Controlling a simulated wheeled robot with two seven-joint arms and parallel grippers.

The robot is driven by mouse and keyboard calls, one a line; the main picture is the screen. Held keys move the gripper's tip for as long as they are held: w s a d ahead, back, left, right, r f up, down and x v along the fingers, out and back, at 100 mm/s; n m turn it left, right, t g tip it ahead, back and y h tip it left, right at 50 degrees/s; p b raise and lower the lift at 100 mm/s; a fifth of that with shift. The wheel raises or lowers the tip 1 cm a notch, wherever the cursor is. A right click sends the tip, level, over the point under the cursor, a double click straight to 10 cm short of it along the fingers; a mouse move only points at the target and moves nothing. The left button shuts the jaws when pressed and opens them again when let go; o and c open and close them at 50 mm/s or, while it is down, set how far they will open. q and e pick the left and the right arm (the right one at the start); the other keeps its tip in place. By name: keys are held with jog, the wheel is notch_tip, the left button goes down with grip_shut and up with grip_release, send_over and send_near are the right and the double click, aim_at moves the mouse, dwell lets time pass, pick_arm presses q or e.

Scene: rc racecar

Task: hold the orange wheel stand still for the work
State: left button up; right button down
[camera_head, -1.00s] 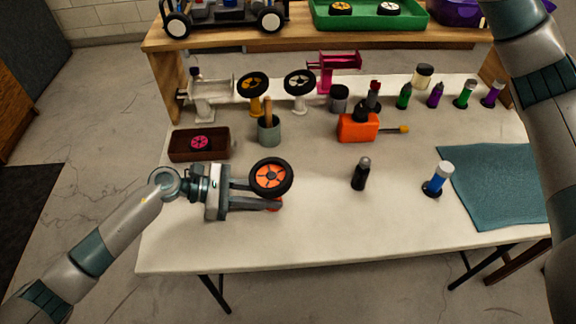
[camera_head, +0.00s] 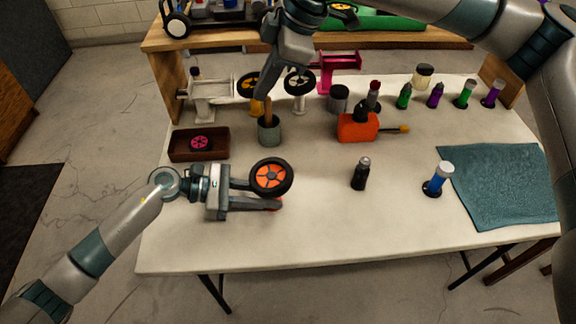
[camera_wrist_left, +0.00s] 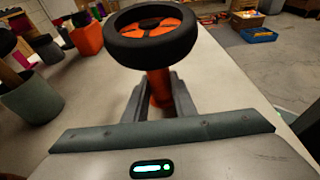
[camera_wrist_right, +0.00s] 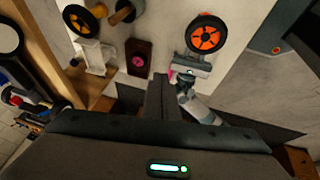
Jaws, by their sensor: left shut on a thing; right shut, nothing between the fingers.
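The orange wheel stand shows in the left wrist view (camera_wrist_left: 158,85) as an orange post under a wheel with a black tyre and orange hub (camera_head: 271,177). My left gripper (camera_head: 280,196) is shut around the post, low over the table, and the wheel sits above its fingers. In the head view the fingers hide most of the stand. My right gripper (camera_head: 267,92) is shut and empty, pointing down above the grey cup (camera_head: 269,131). In the right wrist view the orange wheel (camera_wrist_right: 206,34) lies beyond its fingers (camera_wrist_right: 156,92).
A brown tray (camera_head: 185,155) with a pink wheel is behind my left gripper. The front middle of the table is clear.

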aim_at(289, 169)
jog(key=s+d+f+g+h, duration=0.2)
jog(key=s+d+f+h, duration=0.1)
jog(key=s+d+f, duration=0.2)
jog(key=shift+s+f, duration=0.45)
jog(key=shift+s, duration=0.3)
jog(key=shift+f, duration=0.1)
jog(key=shift+a+f, duration=0.2)
jog(key=shift+f, duration=1.45)
jog(key=shift+a+f, duration=0.15)
jog(key=shift+f, duration=1.6)
jog(key=shift+f, duration=1.2)
jog(key=d, duration=0.1)
jog(key=d+r, duration=0.1)
jog(key=d, duration=0.1)
jog(key=shift+w+r, duration=0.1)
